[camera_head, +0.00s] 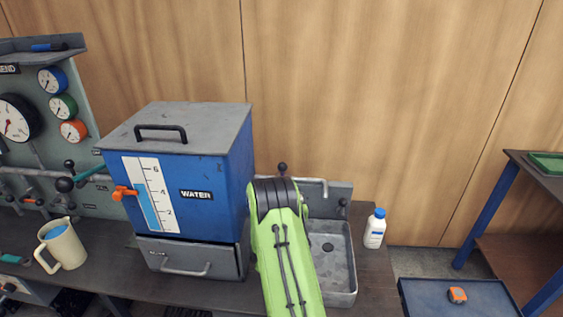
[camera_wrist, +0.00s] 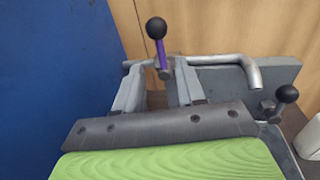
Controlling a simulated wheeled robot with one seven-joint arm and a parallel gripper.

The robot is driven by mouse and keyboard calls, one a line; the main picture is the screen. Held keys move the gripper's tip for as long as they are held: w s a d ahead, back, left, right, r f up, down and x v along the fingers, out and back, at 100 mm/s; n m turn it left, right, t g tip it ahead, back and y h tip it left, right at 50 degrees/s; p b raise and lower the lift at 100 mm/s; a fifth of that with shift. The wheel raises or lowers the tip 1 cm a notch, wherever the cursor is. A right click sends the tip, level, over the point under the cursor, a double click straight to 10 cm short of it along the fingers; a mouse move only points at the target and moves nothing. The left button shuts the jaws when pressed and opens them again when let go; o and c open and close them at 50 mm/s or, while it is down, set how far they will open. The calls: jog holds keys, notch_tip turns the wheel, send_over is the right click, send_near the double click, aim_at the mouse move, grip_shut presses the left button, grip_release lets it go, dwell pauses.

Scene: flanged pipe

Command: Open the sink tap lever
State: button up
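The sink tap lever (camera_wrist: 161,54) is a short purple stem with a black ball knob, standing nearly upright in the wrist view. Its knob (camera_head: 282,168) shows just above my green arm in the head view. My gripper (camera_wrist: 157,72) is open, with two grey fingers apart. The lever's lower end appears between the fingertips, nearer the right one; I cannot tell whether they touch. The grey tap spout (camera_wrist: 235,60) runs right and bends down. In the head view the spout (camera_head: 310,181) is above the metal sink (camera_head: 341,262), partly hidden by my arm.
The blue water tank (camera_head: 215,160) stands close to the left of my arm; its wall fills the left of the wrist view. A second black knob (camera_wrist: 287,93) is at right. A white bottle (camera_head: 375,230) stands right of the sink. A jug (camera_head: 63,245) is far left.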

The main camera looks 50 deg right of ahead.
aim_at(282, 170)
jog(key=p+x, duration=0.1)
jog(key=p, duration=0.1)
jog(key=p+x, duration=0.1)
jog(key=p, duration=0.2)
jog(key=p+x, duration=0.1)
jog(key=p, duration=0.2)
jog(key=shift+w+d+r, duration=0.2)
jog(key=shift+w+r, duration=0.1)
jog(key=shift+w+d+p, duration=0.25)
jog(key=shift+p, duration=0.3)
jog(key=x, duration=0.2)
jog(key=p+x, duration=0.1)
jog(key=x, duration=0.2)
jog(key=p+x, duration=0.1)
jog(key=x, duration=0.1)
jog(key=shift+w+d+f, duration=0.1)
jog(key=shift+d+f, duration=0.05)
jog(key=shift+f, duration=0.2)
grip_shut()
